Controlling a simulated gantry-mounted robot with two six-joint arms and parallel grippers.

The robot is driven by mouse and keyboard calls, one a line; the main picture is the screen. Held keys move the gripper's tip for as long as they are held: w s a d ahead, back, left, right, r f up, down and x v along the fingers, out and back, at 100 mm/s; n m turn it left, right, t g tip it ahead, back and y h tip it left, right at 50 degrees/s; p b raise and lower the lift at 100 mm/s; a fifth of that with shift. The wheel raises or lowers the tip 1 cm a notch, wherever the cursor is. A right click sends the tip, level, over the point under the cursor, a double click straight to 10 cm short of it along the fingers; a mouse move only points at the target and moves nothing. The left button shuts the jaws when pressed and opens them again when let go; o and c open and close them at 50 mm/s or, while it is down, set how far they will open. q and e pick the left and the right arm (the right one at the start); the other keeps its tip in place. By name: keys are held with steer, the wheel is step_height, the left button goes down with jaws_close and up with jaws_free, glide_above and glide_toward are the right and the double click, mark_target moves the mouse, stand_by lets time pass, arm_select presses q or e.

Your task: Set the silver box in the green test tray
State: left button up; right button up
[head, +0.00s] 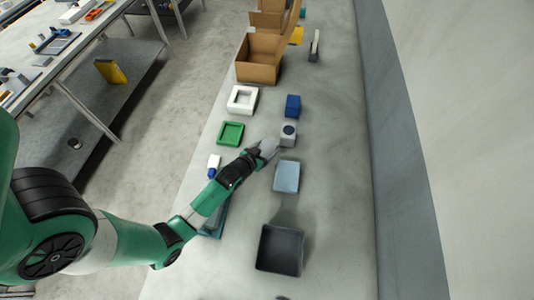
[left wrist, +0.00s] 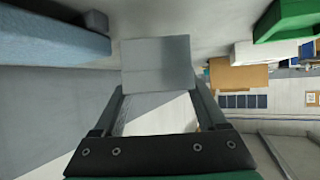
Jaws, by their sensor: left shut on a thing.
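In the left wrist view the silver box (left wrist: 158,65) sits between my two fingertips (left wrist: 157,88). I cannot tell whether it touches the bench. The green test tray (head: 231,133) is square, shallow and empty; a green block edge (left wrist: 287,18) shows top right in the left wrist view. My right gripper is not in view.
A white tray (head: 242,99) stands behind the green one. A dark blue box (head: 293,105) is behind the silver box, a light blue box (head: 286,177) in front. A blue-and-white item (head: 214,165), black bin (head: 280,250) and open carton (head: 258,60) share the bench.

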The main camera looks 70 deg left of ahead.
mark_target(267, 152)
arm_select(q)
steer(key=shift+w+a+f+b, duration=0.15)
steer(key=shift+f+b, duration=0.5)
steer(key=shift+f, duration=1.1)
steer(key=shift+f, duration=0.15)
steer(key=o, duration=1.3)
steer(key=shift+o, duration=0.2)
steer(key=shift+r, duration=0.3)
steer(key=p+v, duration=0.2)
steer(key=v, duration=0.5)
steer(key=shift+f, duration=0.1)
